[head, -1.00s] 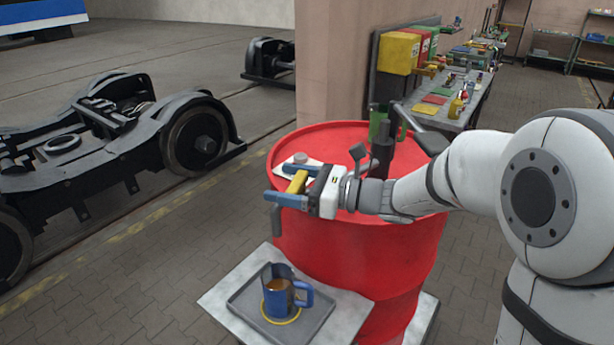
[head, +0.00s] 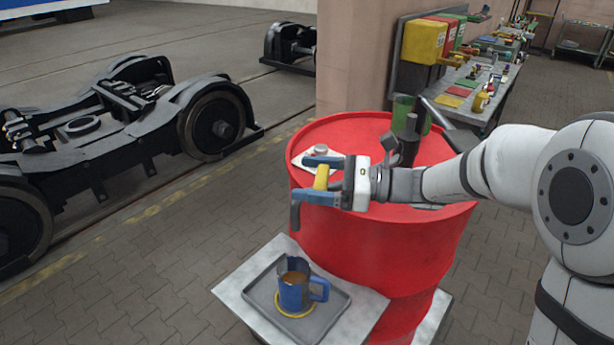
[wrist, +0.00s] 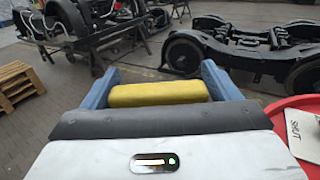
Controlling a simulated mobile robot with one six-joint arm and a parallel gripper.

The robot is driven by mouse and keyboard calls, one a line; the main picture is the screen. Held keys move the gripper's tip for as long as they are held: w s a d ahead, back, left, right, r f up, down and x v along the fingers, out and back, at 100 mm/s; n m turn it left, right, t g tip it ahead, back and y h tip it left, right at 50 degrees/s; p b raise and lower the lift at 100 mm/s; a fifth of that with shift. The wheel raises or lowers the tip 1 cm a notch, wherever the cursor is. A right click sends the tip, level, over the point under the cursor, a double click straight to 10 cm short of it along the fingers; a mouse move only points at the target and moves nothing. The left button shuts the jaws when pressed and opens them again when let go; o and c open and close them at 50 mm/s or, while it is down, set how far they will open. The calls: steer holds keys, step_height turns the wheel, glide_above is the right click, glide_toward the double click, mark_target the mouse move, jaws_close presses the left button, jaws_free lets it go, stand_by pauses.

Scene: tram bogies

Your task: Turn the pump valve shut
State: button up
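A yellow bar, by its look the pump valve's handle (head: 321,177), sits between the blue fingers of my gripper (head: 320,178). In the wrist view the yellow handle (wrist: 160,93) spans the gap and appears to touch both fingers. The grey spout (head: 295,215) bends down just below and left of the fingers. The dark pump body (head: 411,140) stands on the red drum (head: 375,255) behind my wrist. A blue mug (head: 293,293) with brown liquid stands below the spout. The valve's joint with the pipe is hidden.
The mug is on a grey tray (head: 335,306) on a pale stand. A white card (head: 303,160) lies on the drum top; the wrist view shows "SHUT" on the card (wrist: 303,128). A workbench (head: 470,105) stands behind. Floor left of the drum is clear up to a bogie (head: 140,130).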

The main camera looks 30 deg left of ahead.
steer(key=o, duration=0.3)
steer(key=shift+o, duration=0.2)
steer(key=b+v, duration=0.1)
steer(key=v, duration=0.6)
steer(key=shift+d+b, duration=0.3)
steer(key=shift+d, duration=0.05)
steer(key=shift+c, duration=0.2)
